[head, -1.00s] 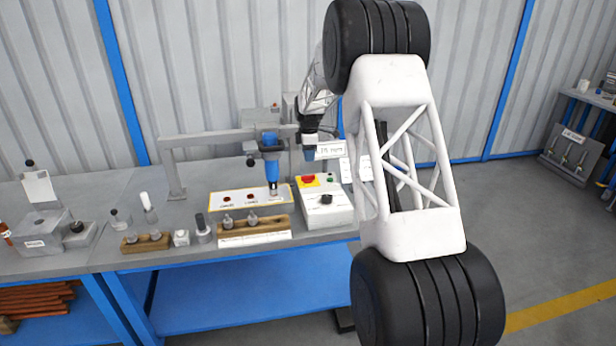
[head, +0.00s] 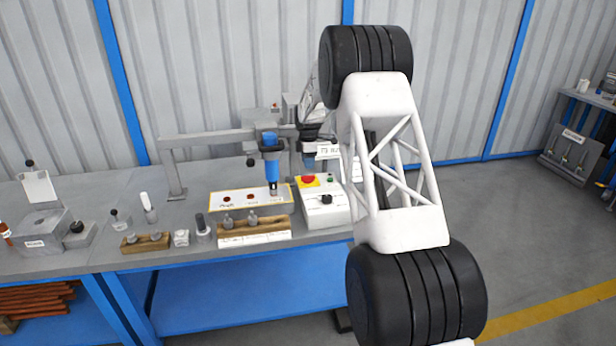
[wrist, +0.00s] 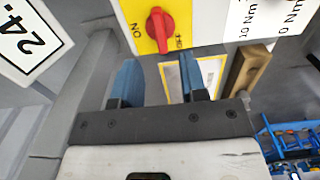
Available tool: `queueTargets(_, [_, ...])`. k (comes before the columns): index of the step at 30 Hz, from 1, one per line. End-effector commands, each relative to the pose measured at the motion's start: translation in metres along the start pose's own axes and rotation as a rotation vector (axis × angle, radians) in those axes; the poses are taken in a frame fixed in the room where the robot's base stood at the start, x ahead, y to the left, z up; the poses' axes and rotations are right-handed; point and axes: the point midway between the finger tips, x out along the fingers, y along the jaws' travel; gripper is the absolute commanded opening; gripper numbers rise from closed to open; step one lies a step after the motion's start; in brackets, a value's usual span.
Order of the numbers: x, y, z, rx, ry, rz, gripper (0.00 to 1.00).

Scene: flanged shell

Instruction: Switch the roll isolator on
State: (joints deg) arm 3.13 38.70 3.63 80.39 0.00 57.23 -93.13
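A red rotary knob (wrist: 158,30) sits on a yellow plate (wrist: 133,22) at the top of the wrist view. The plate carries an ON mark on the left and an OFF mark on the right, both turned in the picture. The knob's grip stands roughly upright in the picture, between the marks. My gripper (wrist: 160,80) is open; its two blue fingers are apart with nothing between them, and the knob lies beyond them, untouched. In the head view my gripper (head: 309,159) hangs above the bench, partly hidden by my arm.
A control box (head: 325,212) with a red button on yellow (head: 308,181) stands below my gripper. A blue tool (head: 271,160) stands to its left over a yellow-edged board (head: 225,204). Wooden racks (head: 255,230) line the front. My arm hides the bench's right end.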

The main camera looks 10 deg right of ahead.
Motion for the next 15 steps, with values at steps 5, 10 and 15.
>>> queueTargets(5, [0.019, -0.001, 0.000, 0.000, 0.000, -0.003, 0.39])
queueTargets(10, [0.040, 0.000, 0.000, 0.000, 0.000, -0.002, 0.39])
queueTargets(15, [0.058, 0.000, 0.000, 0.000, 0.000, -0.002, 0.39])
